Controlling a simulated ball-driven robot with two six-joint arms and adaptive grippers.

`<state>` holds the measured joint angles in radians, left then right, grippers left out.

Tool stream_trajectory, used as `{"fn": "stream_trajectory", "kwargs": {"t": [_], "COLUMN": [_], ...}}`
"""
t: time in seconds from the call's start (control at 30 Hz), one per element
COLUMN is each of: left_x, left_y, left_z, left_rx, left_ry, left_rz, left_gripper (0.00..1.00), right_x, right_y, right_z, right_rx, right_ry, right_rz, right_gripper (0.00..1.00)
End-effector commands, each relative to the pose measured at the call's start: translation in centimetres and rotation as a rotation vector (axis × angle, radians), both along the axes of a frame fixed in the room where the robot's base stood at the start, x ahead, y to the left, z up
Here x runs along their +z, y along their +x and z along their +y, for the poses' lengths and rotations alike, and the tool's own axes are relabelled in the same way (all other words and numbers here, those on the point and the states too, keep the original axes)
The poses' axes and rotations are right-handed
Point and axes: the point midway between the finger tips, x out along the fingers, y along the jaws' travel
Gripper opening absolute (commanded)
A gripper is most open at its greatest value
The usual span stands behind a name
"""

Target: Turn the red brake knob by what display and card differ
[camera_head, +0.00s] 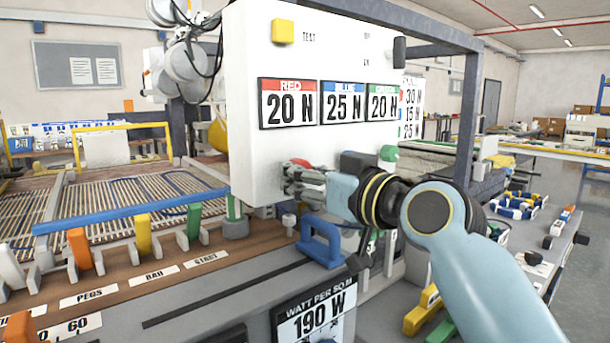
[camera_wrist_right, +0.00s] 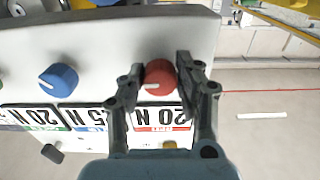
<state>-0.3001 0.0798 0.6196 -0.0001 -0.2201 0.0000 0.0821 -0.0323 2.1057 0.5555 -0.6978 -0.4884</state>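The white panel (camera_head: 340,30) carries three displays: red 20 N (camera_head: 288,103), blue 25 N (camera_head: 343,102) and green 20 N (camera_head: 384,103). A card (camera_head: 412,112) behind its right edge reads 30 N, 15 N and 25 N from top to bottom; its heading is partly hidden. The red knob (camera_wrist_right: 158,77) shows in the right wrist view, with a light mark on its face. My right gripper (camera_wrist_right: 160,72) is open with its fingers either side of this knob, and a small gap shows on the left. My left gripper is not in view.
The blue knob (camera_wrist_right: 58,77) is left of the red one in the wrist view. The green knob (camera_head: 388,153) is at the panel's right edge. A yellow button (camera_head: 283,31) is at its top. A blue bracket (camera_head: 320,243) and 190 W display (camera_head: 315,318) are below.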

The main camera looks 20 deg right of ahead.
Motion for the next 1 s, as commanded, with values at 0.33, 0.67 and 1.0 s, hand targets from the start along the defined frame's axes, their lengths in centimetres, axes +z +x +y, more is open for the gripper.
{"fn": "stream_trajectory", "kwargs": {"t": [0.33,0.67,1.0], "left_x": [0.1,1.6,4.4], "left_y": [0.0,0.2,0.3], "left_z": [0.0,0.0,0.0], "left_rx": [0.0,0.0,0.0], "left_ry": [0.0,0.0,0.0], "left_rz": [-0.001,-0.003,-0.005], "left_gripper": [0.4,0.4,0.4], "right_x": [0.0,0.2,0.4], "right_y": [0.0,0.0,-0.1], "right_z": [0.0,0.1,0.2], "right_rx": [0.0,0.0,0.0], "right_ry": [0.008,0.137,0.423], "right_rz": [0.003,0.052,0.156], "right_gripper": [0.01,0.01,0.01]}}
